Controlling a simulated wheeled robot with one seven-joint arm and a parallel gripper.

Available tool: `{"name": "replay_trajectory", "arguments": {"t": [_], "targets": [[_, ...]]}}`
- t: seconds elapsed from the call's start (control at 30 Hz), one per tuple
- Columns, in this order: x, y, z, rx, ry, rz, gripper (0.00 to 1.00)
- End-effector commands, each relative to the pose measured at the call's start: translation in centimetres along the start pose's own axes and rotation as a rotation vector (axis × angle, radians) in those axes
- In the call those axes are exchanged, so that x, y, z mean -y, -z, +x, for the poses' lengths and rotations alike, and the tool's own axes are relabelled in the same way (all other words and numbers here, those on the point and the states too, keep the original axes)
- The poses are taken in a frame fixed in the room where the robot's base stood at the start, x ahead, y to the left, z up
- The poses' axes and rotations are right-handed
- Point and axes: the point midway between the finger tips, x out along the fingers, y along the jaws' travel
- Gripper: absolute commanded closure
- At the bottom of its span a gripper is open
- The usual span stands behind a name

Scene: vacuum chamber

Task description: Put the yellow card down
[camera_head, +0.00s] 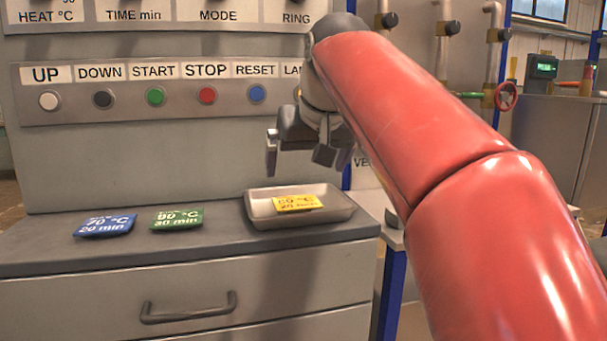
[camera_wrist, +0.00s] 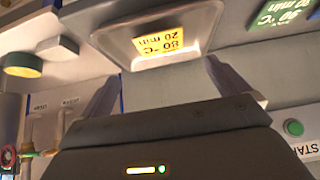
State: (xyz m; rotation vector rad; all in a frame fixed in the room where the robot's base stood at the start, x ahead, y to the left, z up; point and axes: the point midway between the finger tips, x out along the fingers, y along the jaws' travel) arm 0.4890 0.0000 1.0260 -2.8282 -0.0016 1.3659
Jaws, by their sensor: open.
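The yellow card (camera_head: 298,203) lies in the shallow metal tray (camera_head: 262,222) on the grey counter. Its printed text reads upside down in the wrist view (camera_wrist: 160,44), where the tray rim (camera_wrist: 126,62) frames it. My gripper (camera_head: 297,152) is open and empty. It hangs above the tray, apart from the card, in front of the control panel. In the wrist view its two fingers (camera_wrist: 172,88) stand wide apart with nothing between them.
A blue card (camera_head: 105,225) and a green card (camera_head: 177,218) lie on the counter (camera_head: 40,258) left of the tray. Behind stands a control panel (camera_head: 180,112) with several labelled buttons. A drawer with a handle (camera_head: 188,310) is below the counter.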

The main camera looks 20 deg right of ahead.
Motion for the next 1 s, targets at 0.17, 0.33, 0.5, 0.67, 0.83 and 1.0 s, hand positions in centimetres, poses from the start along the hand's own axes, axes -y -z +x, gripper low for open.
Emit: {"name": "replay_trajectory", "arguments": {"t": [0.17,0.33,0.5,0.67,0.83,1.0], "targets": [[0.0,0.0,-1.0,0.0,0.0,0.0,0.0],[0.0,0.0,-1.0,0.0,0.0,0.0,0.0],[0.0,-1.6,-0.7,0.011,-0.001,0.0,0.0],[0.1,-7.6,1.0,0.048,-0.002,0.0,0.0],[0.0,-17.2,4.1,0.095,-0.003,0.0,0.0],[0.0,-27.1,7.6,0.139,-0.003,0.0,0.0]]}}
